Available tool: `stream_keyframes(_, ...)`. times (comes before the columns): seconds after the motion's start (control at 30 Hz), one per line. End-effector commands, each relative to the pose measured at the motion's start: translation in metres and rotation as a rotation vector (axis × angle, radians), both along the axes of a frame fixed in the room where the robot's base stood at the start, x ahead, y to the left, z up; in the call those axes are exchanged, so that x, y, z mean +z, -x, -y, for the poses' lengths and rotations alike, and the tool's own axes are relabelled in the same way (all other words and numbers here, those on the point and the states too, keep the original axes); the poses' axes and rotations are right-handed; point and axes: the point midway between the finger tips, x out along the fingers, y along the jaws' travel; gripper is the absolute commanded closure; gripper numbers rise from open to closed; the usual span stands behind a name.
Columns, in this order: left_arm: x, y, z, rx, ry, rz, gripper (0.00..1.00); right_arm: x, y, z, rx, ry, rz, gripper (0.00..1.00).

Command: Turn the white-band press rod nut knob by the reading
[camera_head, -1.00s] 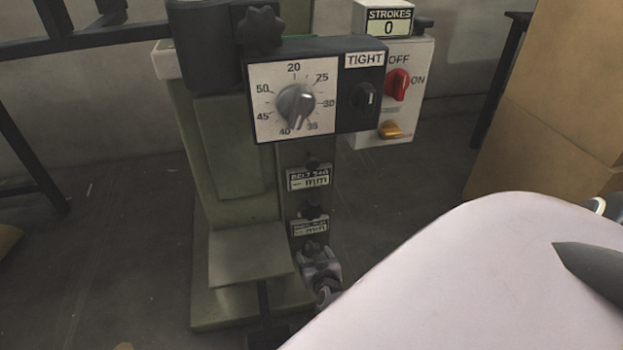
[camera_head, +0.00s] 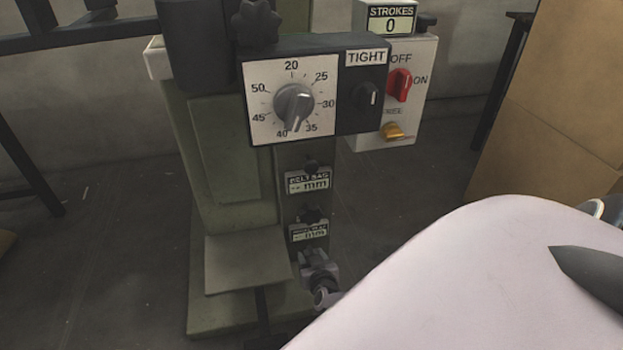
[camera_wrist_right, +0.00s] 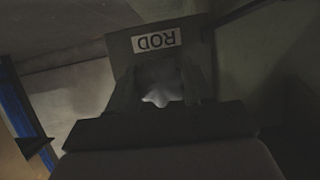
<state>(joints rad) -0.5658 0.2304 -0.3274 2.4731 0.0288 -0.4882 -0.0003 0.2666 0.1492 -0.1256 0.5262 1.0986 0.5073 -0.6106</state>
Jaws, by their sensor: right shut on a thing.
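The press (camera_head: 235,160) is green with a whitish edge at its upper left. Its square white dial (camera_head: 263,120) has a grey pointer knob pointing between 40 and 35. A black knob (camera_head: 369,97) sits under a TIGHT label. Two small mm displays, the lower one (camera_head: 308,232) hard to read, sit on the column below. In the right wrist view, my right gripper (camera_wrist_right: 160,84) is shut on a pale grey knob (camera_wrist_right: 160,92) below an upside-down ROD plate (camera_wrist_right: 120,45). The head view shows a grey metal part low on the column, partly hidden by my pale arm. My left gripper is not visible.
A white switch box (camera_head: 420,110) with a red OFF/ON knob (camera_head: 400,85) and a yellow knob stands right of the dial. A STROKES display (camera_head: 390,20) reads 0. Brown boxes (camera_head: 550,110) stand at the right.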

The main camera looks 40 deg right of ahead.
Motion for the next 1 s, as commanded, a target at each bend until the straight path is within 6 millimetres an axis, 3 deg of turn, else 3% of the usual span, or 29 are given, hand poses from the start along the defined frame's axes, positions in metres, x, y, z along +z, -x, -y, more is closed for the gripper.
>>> stream_keyframes(0.37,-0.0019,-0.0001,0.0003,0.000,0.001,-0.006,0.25,0.0030,-0.0020,0.0017,-0.002,-0.051,0.038,0.80)
stream_keyframes(1.0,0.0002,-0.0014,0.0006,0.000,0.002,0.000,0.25,0.0042,-0.0028,0.0033,0.000,-0.394,0.231,0.80)
